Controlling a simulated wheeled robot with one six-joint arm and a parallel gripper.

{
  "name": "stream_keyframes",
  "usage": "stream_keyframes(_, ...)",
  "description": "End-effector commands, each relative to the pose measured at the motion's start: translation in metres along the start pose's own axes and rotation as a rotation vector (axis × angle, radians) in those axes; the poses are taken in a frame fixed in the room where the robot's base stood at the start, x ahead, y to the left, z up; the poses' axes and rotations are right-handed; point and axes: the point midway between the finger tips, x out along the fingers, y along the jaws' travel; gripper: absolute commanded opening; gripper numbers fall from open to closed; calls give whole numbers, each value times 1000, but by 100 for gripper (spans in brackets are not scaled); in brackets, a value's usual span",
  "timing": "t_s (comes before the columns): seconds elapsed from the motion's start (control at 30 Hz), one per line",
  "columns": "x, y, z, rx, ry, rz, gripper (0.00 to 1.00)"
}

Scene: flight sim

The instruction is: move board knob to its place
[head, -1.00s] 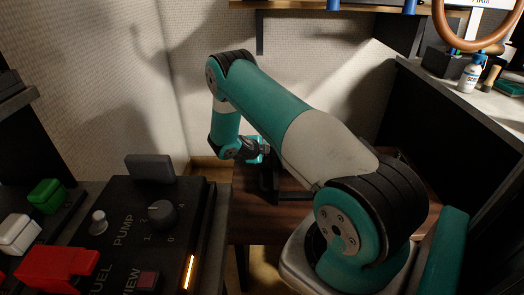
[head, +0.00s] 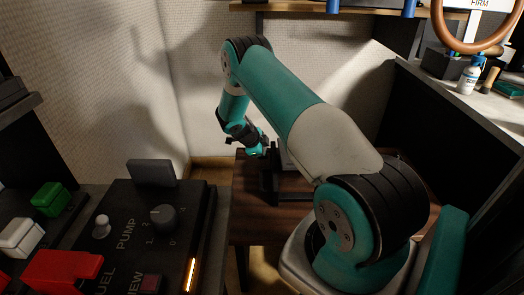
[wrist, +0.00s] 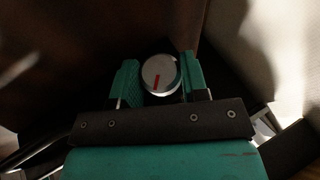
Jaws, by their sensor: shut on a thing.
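In the head view my gripper (head: 258,150) is small, at the far end of my arm, over or near the brown wooden table (head: 252,213). The knob cannot be made out there. A dark panel (head: 135,245) marked PUMP stands at the lower left, with a dark knob (head: 163,217) mounted on it.
The panel also bears a small silver switch (head: 101,226). Green (head: 49,198), white (head: 20,236) and red (head: 62,268) controls stand at the left. A dark stand (head: 270,185) is on the table near my gripper. A shelf with a bottle (head: 470,73) is at the right.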

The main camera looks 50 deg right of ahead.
Motion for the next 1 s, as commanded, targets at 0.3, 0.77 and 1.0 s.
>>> stream_keyframes(0.3,3,-4,2,-110,-4,272,17)
stream_keyframes(0.77,4,-5,2,-226,-2,548,17)
stream_keyframes(1.0,3,-6,1,-249,0,604,17)
